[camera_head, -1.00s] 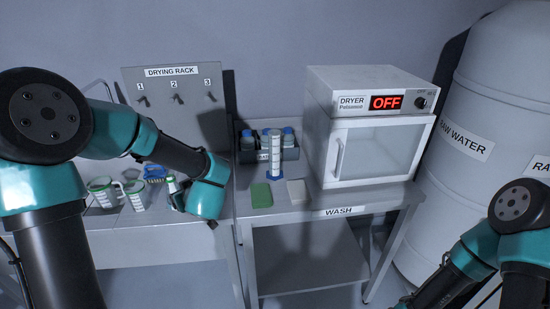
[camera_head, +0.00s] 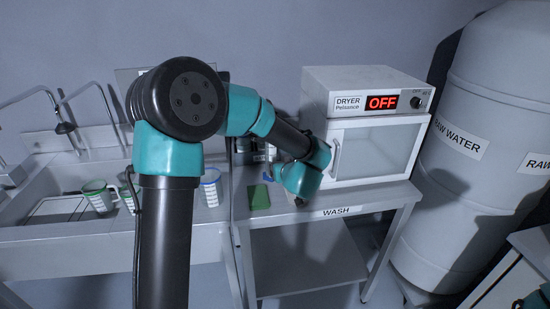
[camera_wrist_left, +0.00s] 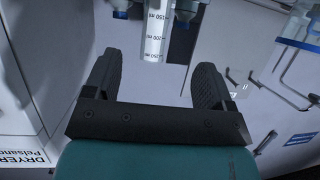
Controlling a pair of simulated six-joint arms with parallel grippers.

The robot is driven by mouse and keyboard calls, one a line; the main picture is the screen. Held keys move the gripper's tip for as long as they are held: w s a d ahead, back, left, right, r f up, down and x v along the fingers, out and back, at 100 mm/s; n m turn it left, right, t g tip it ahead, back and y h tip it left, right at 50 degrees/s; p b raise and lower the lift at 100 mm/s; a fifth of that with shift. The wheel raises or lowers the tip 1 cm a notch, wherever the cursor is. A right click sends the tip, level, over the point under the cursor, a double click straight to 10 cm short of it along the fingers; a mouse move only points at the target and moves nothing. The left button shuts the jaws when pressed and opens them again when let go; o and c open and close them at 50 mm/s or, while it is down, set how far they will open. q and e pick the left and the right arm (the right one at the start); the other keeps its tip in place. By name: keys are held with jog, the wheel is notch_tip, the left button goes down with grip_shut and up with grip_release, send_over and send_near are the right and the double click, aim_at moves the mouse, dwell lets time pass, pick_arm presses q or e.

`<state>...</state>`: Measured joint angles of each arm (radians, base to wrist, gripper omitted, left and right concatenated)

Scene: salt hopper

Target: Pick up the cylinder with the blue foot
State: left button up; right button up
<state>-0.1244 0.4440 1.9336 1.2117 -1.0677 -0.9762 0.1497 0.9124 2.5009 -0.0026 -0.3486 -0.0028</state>
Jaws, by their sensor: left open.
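A clear measuring cylinder with a white millilitre scale (camera_wrist_left: 155,38) shows in the left wrist view, ahead of my left gripper. Its foot is out of that view, so I cannot see the foot's colour there. My left gripper (camera_wrist_left: 153,80) is open and empty, one finger to each side of the line toward the cylinder. The cylinder looks a little beyond the fingertips and apart from them. In the head view my left arm covers most of the cylinder and the gripper over the wash table. My right gripper is out of view.
The white dryer (camera_head: 375,150) stands close to the right of my left arm. A green pad (camera_head: 259,197) lies on the wash table (camera_head: 340,196). A blue-rimmed jug (camera_head: 211,190) and a green-rimmed jug (camera_head: 98,197) stand at left.

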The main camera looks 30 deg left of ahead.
aim_at(272, 157)
pick_arm(q)
jog(key=x, duration=1.1)
jog(key=shift+w+a+f, duration=0.2)
jog(key=shift+w+a, duration=0.15)
jog(key=shift+w, duration=0.05)
jog(key=shift+x, duration=2.6)
jog(key=shift+w+r, duration=0.1)
jog(key=shift+c, duration=0.2)
jog(key=c, duration=1)
